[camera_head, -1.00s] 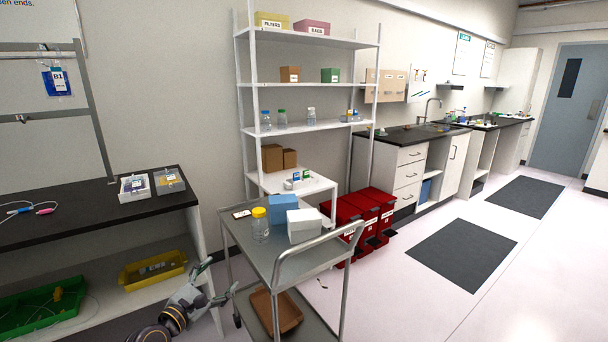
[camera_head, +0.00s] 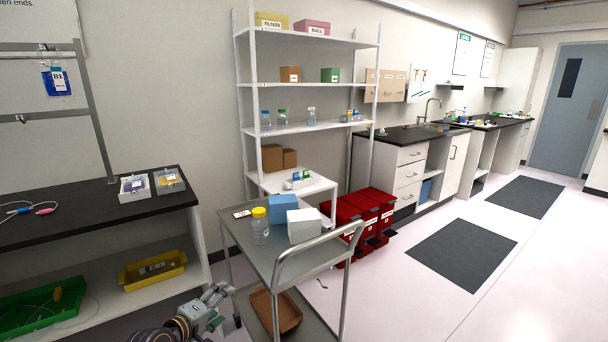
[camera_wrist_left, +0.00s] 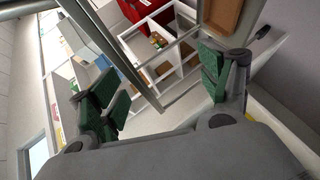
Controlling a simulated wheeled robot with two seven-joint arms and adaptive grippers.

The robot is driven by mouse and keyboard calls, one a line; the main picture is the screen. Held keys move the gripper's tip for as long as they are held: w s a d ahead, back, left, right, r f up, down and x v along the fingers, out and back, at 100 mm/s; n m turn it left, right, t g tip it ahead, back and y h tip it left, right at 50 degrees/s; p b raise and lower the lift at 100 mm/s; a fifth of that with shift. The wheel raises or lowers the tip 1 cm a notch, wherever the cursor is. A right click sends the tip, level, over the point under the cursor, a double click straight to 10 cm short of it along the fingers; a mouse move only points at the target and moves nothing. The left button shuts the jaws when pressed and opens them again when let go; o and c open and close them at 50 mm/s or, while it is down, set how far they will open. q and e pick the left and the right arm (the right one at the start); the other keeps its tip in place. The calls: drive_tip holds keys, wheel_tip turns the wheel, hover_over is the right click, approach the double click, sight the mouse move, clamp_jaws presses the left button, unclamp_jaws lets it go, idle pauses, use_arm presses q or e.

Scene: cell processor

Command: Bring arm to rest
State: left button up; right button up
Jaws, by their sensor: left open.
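My left gripper (camera_head: 222,304) is low at the bottom edge of the head view, in front of the black-topped bench and left of the metal cart (camera_head: 262,247). In the left wrist view my left gripper (camera_wrist_left: 160,92) is open, its green-padded fingers spread wide with nothing held between them. A cart rail and the white shelf show beyond the fingers. The rest of my left arm is partly cut off by the lower edge of the head view. My right gripper is not in view.
The cart carries a yellow-lidded jar (camera_head: 260,225), a blue box (camera_head: 281,206) and a white box (camera_head: 304,225), with a brown tray (camera_head: 277,310) below. A yellow bin (camera_head: 153,270) and green bin (camera_head: 42,306) are on the bench's lower shelf. Open floor lies right.

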use_arm(q)
drive_tip(key=s+f+m+g+y, duration=0.25)
drive_tip(key=s+f+m, duration=0.3)
drive_tip(key=f, duration=0.35)
drive_tip(key=s+f+m+g+y, duration=0.2)
drive_tip(key=s+f+m+g, duration=0.2)
drive_tip(key=f+m, duration=0.4)
drive_tip(key=s+d+f+g, duration=0.2)
drive_tip(key=s+f, duration=0.5)
drive_tip(key=s, duration=0.3)
drive_tip(key=s+d+f+g+p, duration=0.1)
drive_tip(key=s+d+f+g, duration=0.1)
drive_tip(key=s+f, duration=0.6)
drive_tip(key=s+d, duration=0.1)
drive_tip(key=s, duration=0.2)
drive_tip(key=shift+s+f, duration=0.15)
drive_tip(key=shift+s, duration=0.1)
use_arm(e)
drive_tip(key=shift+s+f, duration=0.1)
